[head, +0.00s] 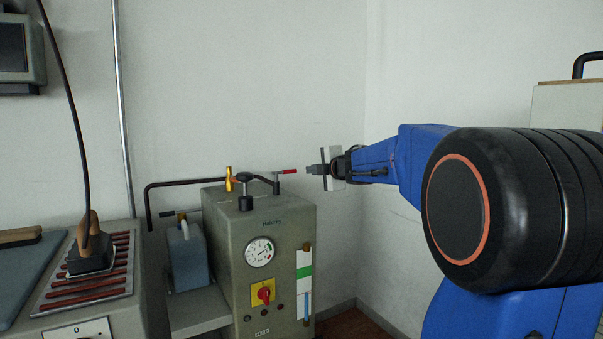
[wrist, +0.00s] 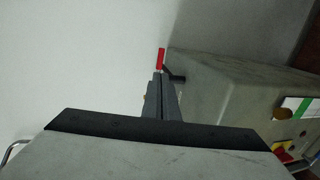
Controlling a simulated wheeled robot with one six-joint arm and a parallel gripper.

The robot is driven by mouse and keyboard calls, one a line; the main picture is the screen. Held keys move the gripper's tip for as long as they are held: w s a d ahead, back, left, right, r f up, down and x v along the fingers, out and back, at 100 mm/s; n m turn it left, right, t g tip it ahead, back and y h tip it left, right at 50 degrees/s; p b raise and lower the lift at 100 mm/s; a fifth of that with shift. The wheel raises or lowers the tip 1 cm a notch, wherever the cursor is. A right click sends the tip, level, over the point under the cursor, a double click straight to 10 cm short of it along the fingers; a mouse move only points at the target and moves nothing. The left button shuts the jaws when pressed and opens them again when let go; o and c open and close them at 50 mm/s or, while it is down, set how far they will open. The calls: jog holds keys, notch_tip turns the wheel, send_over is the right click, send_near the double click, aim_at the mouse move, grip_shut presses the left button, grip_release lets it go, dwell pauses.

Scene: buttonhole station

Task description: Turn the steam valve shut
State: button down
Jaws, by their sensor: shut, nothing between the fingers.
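The steam valve on top of the grey-green steam generator (head: 222,235) has a lever with a red-ended handle (head: 289,171) pointing right, toward my gripper. My gripper (head: 308,169) is shut and empty, just right of the red handle end, at about its height. In the wrist view the shut fingers (wrist: 157,75) point at the red handle (wrist: 161,58), which shows just past their tips. I cannot tell for sure whether they touch it; in the head view a small gap shows. The generator (wrist: 225,95) also shows at the right of the wrist view.
The generator's front carries a gauge (head: 260,252), a red knob on a yellow plate (head: 263,292) and a level glass (head: 304,285). A brass fitting (head: 229,180) and black pipe stand on top. A blue-grey container (head: 187,258) and an iron (head: 89,250) are to the left.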

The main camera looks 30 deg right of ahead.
aim_at(291, 171)
jog(key=w+f, duration=0.1)
jog(key=w, duration=0.7)
jog(key=w+f, duration=0.1)
jog(key=w, duration=0.4)
jog(key=shift+f, duration=0.35)
jog(key=shift+w, duration=0.2)
jog(key=shift+d, duration=0.1)
jog(key=shift+w+d, duration=0.1)
jog(key=shift+w, duration=0.35)
